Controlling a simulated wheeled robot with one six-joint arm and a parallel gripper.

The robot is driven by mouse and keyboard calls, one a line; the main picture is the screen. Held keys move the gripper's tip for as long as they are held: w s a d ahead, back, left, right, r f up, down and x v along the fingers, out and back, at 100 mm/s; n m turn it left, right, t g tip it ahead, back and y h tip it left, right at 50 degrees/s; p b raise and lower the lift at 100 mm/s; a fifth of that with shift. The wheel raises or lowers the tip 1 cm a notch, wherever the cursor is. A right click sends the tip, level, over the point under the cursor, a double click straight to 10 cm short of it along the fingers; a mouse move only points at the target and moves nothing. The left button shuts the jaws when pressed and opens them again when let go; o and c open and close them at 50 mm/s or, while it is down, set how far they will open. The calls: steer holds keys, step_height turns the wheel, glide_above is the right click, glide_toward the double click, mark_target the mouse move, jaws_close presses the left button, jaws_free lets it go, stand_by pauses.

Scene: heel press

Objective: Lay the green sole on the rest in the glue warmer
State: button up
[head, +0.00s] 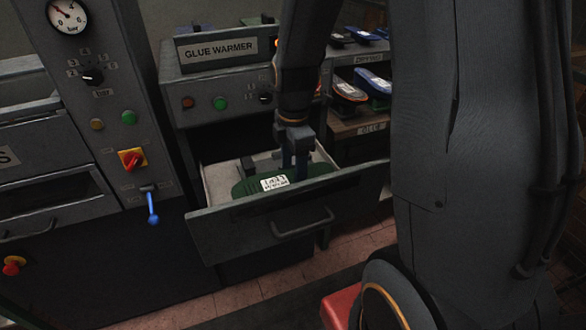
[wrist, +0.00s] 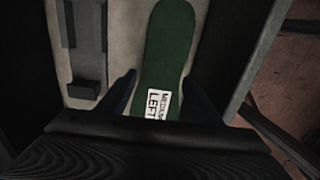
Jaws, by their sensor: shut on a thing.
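The green sole (head: 245,188) is inside the open drawer of the glue warmer (head: 212,52). Its white label reads LEFT in the wrist view, where the sole (wrist: 168,45) runs up the middle. My gripper (head: 293,172) reaches down into the drawer and is shut on the sole, with a dark finger on each side of it. A dark grey metal fixture (wrist: 88,45), which looks like the rest, lies left of the sole and parallel to it. The sole looks beside the fixture, not over it. Whether the sole touches the drawer floor cannot be told.
The drawer's front panel (head: 230,222) with its handle stands close in front of the sole. A press panel with a gauge (head: 68,16) and a blue lever (head: 152,207) stands to the left. A rack with shoes (head: 372,82) is at the back right.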

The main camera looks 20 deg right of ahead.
steer(key=shift+f, duration=0.2)
steer(key=o, duration=1.2)
steer(key=shift+r, duration=0.1)
step_height(320, 180, up, 8)
steer(key=shift+f+b, duration=0.15)
steer(key=shift+b, duration=0.5)
